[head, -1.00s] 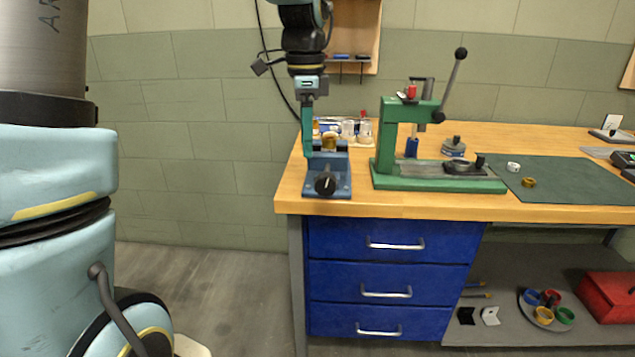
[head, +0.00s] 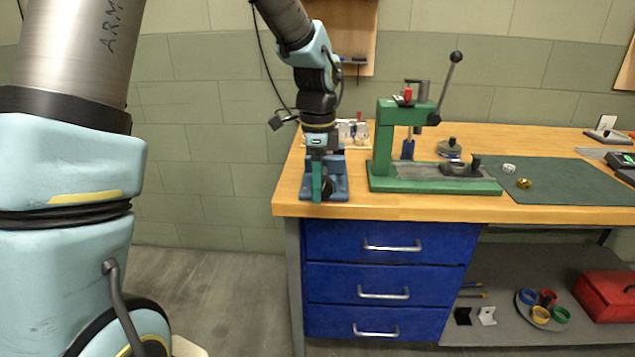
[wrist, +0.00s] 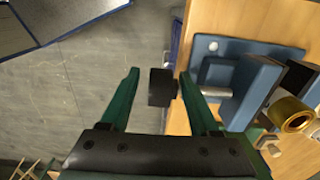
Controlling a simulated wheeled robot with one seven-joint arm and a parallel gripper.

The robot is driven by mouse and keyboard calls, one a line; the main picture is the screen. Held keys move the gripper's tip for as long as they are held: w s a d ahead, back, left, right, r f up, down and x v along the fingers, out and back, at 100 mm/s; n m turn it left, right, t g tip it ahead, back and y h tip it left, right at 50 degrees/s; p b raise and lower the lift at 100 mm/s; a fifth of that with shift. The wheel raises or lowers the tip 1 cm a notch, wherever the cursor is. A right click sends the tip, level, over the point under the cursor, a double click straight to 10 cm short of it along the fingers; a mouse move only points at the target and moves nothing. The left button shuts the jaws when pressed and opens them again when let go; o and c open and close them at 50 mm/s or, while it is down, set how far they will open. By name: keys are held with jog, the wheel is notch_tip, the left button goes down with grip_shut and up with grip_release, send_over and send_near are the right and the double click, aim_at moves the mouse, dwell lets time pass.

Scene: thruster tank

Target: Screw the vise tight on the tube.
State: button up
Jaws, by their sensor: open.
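The blue vise (head: 338,188) sits at the front left of the workbench; it also shows in the wrist view (wrist: 225,50). Its black screw knob (wrist: 162,87) is on the near side, on a metal screw (wrist: 217,91). A brass tube (wrist: 292,114) lies at the vise jaws at the right of the wrist view; my arm hides it in the head view. My gripper (wrist: 160,76) is open, with its two green fingers on either side of the knob and small gaps visible. In the head view my gripper (head: 320,190) covers most of the knob.
A green press (head: 385,150) with a long lever stands right of the vise. Small jars (head: 350,130) stand behind the vise. A dark green mat (head: 570,182) with two rings lies on the right. Blue drawers (head: 390,245) are below the bench top.

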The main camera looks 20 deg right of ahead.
jog(key=shift+s+f, duration=0.1)
grip_shut()
dwell(0.5)
